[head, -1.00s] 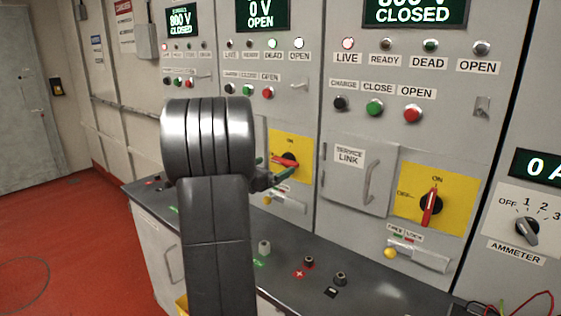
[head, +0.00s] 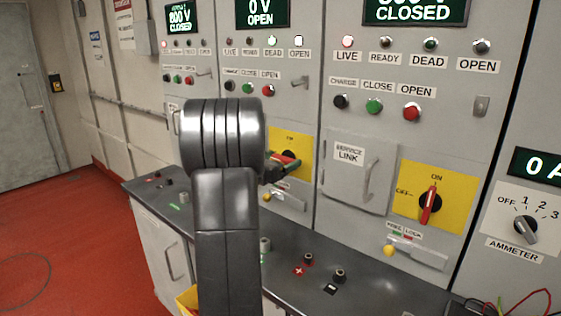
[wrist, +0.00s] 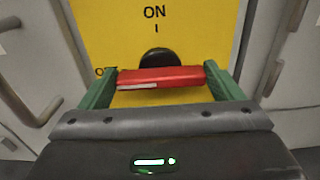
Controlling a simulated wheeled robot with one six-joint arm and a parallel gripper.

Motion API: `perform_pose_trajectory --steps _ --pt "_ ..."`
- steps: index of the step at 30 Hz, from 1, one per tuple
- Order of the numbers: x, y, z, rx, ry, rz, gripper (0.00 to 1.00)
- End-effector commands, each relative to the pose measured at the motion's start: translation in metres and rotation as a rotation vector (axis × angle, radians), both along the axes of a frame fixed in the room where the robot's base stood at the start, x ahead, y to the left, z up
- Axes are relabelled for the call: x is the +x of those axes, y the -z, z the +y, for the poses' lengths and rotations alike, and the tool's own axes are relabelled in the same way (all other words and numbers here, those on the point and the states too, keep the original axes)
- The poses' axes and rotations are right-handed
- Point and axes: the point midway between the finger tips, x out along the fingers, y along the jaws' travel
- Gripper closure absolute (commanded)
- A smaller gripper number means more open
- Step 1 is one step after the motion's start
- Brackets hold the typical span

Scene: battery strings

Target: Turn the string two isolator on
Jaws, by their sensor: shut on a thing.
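The string two isolator is a red handle on a black hub, on a yellow plate (head: 304,143) under the middle panel's "0 V OPEN" display. In the wrist view the red handle (wrist: 160,78) lies nearly level, across the plate, below the ON mark. My gripper (wrist: 160,84) has its green fingers at the two ends of the handle and is shut on it. In the head view my gripper (head: 285,164) reaches the plate from the left, and my arm hides part of the panel. The OFF label is mostly hidden behind the left finger.
To the right, another isolator (head: 430,203) has its red handle upright at ON. A service link door (head: 350,175) with a handle stands between the two plates. A dark bench (head: 350,300) with terminals runs below. A yellow-knobbed latch (head: 267,197) sits under the middle plate.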

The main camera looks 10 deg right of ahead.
Motion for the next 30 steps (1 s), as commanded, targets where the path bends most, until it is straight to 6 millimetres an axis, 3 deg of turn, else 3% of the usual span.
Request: perform_pose_trajectory --steps 11,30 --pt "-0.0009 0.0059 -0.0002 0.075 0.000 -0.101 0.36" --pt "-0.0030 0.0100 -0.0016 0.410 -0.002 -0.529 0.36"
